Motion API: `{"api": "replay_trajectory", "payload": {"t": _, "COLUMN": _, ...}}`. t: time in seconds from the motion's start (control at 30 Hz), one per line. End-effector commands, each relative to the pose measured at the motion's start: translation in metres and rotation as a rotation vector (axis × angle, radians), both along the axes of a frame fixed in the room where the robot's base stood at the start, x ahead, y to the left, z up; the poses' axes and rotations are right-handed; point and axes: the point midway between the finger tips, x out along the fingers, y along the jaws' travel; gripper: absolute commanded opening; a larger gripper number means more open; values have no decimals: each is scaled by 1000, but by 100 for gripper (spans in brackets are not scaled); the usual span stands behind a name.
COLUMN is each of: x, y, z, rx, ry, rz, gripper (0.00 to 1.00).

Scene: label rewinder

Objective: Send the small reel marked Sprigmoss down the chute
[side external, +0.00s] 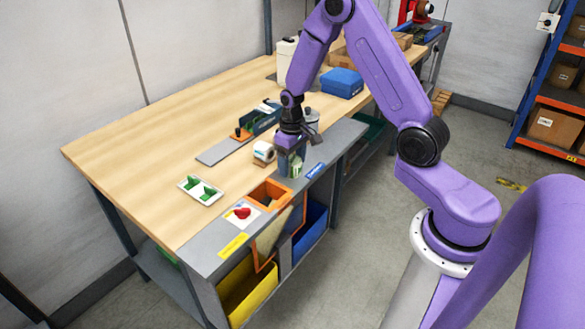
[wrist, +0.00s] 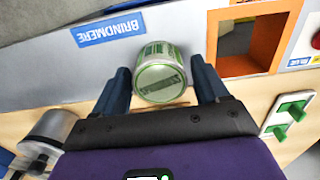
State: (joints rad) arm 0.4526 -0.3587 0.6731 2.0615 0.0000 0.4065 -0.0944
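A small reel (wrist: 160,72) with a white and green label is between the two fingers of my gripper (wrist: 160,68) in the wrist view. The print on its face is too blurred to read surely. In the side view my gripper (side external: 291,160) points down at the front of the bench, with the greenish reel between its fingers. I cannot tell whether the fingers press on the reel or stand just clear of it. A chute opening with an orange frame (wrist: 213,62) is to the right of the reel. The chute also shows in the side view (side external: 286,186).
A white roll (side external: 263,152) stands beside my gripper. A metal canister (wrist: 48,127) is at lower left in the wrist view. The wooden bench (side external: 130,150) is clear at left.

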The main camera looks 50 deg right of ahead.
Motion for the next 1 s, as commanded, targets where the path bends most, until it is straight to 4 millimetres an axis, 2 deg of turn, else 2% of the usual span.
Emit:
{"api": "replay_trajectory", "payload": {"t": 0.03, "x": 0, "y": 0, "z": 0, "rx": 0, "ry": 0, "rz": 0, "gripper": 56}}
{"api": "replay_trajectory", "payload": {"t": 0.07, "x": 0, "y": 0, "z": 0, "rx": 0, "ry": 0, "rz": 0, "gripper": 46}}
{"api": "replay_trajectory", "payload": {"t": 0.1, "x": 0, "y": 0, "z": 0, "rx": 0, "ry": 0, "rz": 0, "gripper": 44}}
{"api": "replay_trajectory", "payload": {"t": 0.37, "x": 0, "y": 0, "z": 5, "rx": 0, "ry": -1, "rz": 0, "gripper": 44}}
{"api": "replay_trajectory", "payload": {"t": 1.0, "x": 0, "y": 0, "z": 44, "rx": 0, "ry": -2, "rz": 1, "gripper": 44}}
